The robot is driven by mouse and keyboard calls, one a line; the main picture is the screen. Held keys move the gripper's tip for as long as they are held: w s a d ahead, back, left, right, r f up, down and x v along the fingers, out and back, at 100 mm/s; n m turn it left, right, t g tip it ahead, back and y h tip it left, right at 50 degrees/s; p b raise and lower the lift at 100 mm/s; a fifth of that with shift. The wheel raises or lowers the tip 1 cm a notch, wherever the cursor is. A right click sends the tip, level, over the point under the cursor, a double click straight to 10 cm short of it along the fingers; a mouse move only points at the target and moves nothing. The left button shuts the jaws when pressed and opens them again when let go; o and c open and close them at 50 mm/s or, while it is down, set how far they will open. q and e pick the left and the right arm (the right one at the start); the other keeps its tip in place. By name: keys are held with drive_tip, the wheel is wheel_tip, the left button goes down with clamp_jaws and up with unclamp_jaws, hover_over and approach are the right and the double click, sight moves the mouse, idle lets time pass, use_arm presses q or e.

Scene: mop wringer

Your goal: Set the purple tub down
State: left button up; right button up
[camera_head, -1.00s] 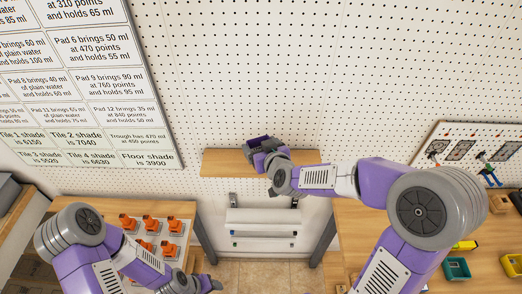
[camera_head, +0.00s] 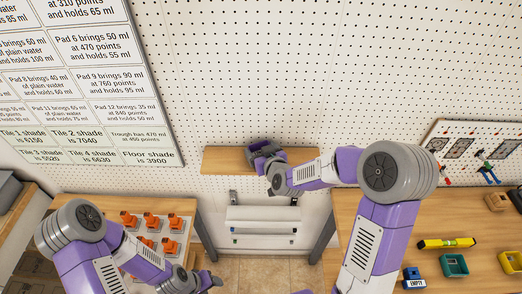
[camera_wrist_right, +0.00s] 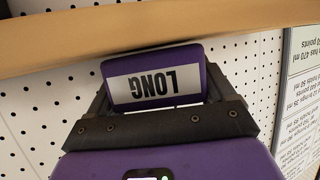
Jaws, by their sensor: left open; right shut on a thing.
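The purple tub (camera_head: 257,145) is over the wall shelf (camera_head: 222,160) in the head view, partly hidden by my right gripper (camera_head: 266,154). In the right wrist view the tub (camera_wrist_right: 152,76) shows a white label reading LONG, upside down in that picture. My right gripper (camera_wrist_right: 158,105) is shut on it, one dark finger at each side. The tub's edge meets the wooden shelf edge (camera_wrist_right: 240,22) in that view; I cannot tell whether they touch. My left gripper (camera_head: 214,282) is open and low at the left, away from the tub.
The shelf is bare at its left and right ends. A pegboard wall (camera_head: 330,60) stands behind it. A white rack (camera_head: 263,222) is below. Orange items (camera_head: 150,220) are on the left table. A yellow level (camera_head: 446,243) and a teal bin (camera_head: 454,265) are on the right table.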

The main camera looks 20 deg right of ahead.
drive_tip(key=shift+f, duration=0.15)
drive_tip(key=o, duration=0.9)
drive_tip(key=shift+r, duration=0.2)
drive_tip(key=shift+b+v, duration=1.9)
drive_tip(key=shift+v, duration=4.1)
